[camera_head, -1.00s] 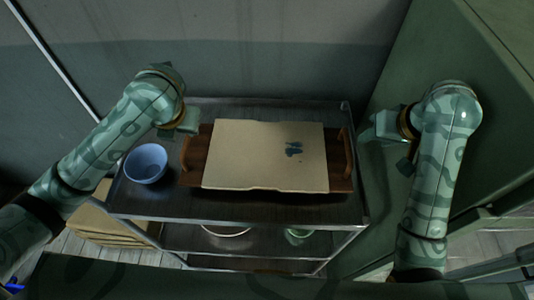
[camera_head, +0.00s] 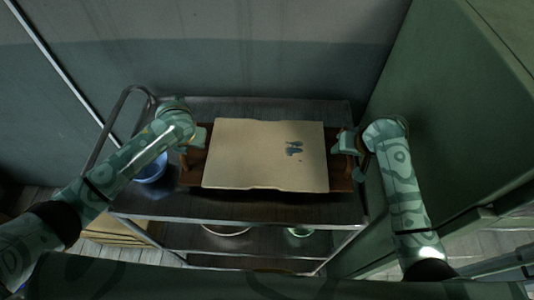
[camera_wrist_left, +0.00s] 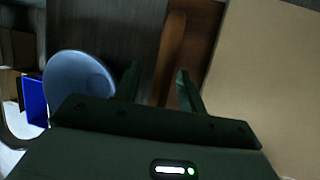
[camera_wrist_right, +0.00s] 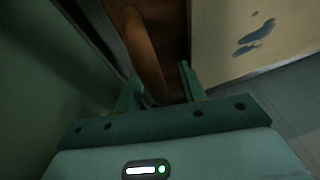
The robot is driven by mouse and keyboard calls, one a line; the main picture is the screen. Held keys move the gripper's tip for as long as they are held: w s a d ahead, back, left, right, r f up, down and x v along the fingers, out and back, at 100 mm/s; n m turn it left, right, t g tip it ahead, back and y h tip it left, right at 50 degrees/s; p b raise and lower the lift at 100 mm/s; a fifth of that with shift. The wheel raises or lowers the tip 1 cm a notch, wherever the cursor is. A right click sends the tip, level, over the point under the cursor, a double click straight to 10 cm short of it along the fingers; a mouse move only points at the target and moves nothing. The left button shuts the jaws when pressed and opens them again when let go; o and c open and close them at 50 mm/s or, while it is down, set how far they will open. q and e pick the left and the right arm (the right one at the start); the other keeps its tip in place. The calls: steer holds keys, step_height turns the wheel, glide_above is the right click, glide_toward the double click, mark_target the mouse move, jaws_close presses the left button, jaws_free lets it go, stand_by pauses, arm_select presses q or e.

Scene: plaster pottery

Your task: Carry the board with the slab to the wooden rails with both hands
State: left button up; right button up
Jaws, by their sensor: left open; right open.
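A pale tan slab (camera_head: 265,155) with dark blue-grey marks lies on a brown wooden board (camera_head: 340,184) on the metal cart's top. The board has a raised handle at each end. My left gripper (camera_head: 197,140) is open at the left end; in the left wrist view its fingers (camera_wrist_left: 158,85) stand either side of the left handle (camera_wrist_left: 170,55). My right gripper (camera_head: 345,143) is open at the right end; in the right wrist view its fingers (camera_wrist_right: 160,88) straddle the near part of the right handle (camera_wrist_right: 143,50). I cannot make out the wooden rails.
A blue bowl (camera_head: 152,168) stands on the cart top (camera_head: 240,205) left of the board, partly behind my left arm and close to that gripper. A green cabinet (camera_head: 455,120) rises close on the right. The lower shelf holds dishes.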

arm_select(q)
steer(key=shift+f, duration=0.15)
arm_select(e)
steer(key=shift+f, duration=0.2)
arm_select(q)
jaws_close()
arm_select(e)
jaws_close()
stand_by(0.9)
